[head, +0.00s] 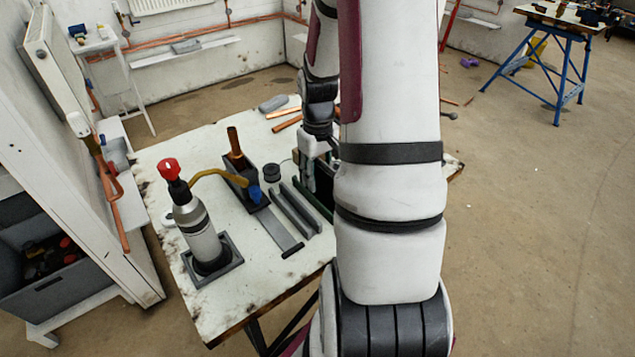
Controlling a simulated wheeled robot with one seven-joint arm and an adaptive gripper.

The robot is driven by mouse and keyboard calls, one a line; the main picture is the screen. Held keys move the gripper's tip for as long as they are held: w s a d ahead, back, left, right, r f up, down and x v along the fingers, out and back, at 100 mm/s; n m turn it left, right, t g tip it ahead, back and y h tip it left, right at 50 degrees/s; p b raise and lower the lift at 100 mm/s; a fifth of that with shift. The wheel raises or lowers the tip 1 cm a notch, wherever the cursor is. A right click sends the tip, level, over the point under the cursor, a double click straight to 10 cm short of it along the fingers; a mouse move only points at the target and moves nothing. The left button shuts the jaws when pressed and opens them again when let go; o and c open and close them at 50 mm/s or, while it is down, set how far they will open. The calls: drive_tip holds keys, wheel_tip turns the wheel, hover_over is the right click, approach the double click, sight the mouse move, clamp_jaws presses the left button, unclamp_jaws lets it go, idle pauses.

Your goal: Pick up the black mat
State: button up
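I cannot pick out a black mat with certainty in the head view. A dark grey square base (232,271) with a raised-looking edge lies under the gas torch on the workbench. My gripper (316,165) is low over the right part of the bench, largely hidden behind my own arm. Dark shapes beside it merge with its fingers. I cannot tell whether it is open or shut, or whether it touches anything.
The gas torch (196,222), with red knob and brass tube, stands upright on the workbench (222,313). Beside it are a dark open box (240,183), grey bars (290,212) and a round black piece (271,173).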

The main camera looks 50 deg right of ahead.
drive_tip(key=shift+c, duration=0.3)
clamp_jaws()
wheel_tip(320, 180, up, 9)
drive_tip(key=shift+f+p, duration=0.15)
drive_tip(key=shift+p, duration=0.2)
drive_tip(key=shift+a+r, duration=0.1)
drive_tip(key=shift+r, duration=0.25)
drive_tip(key=shift+w+a+r+p, duration=0.15)
drive_tip(key=shift+a+r+p, duration=0.1)
drive_tip(key=shift+p, duration=0.05)
drive_tip(key=w+a+f+p, duration=0.1)
drive_tip(key=a+f, duration=0.4)
drive_tip(key=a, duration=0.1)
drive_tip(key=shift+w+a, duration=0.3)
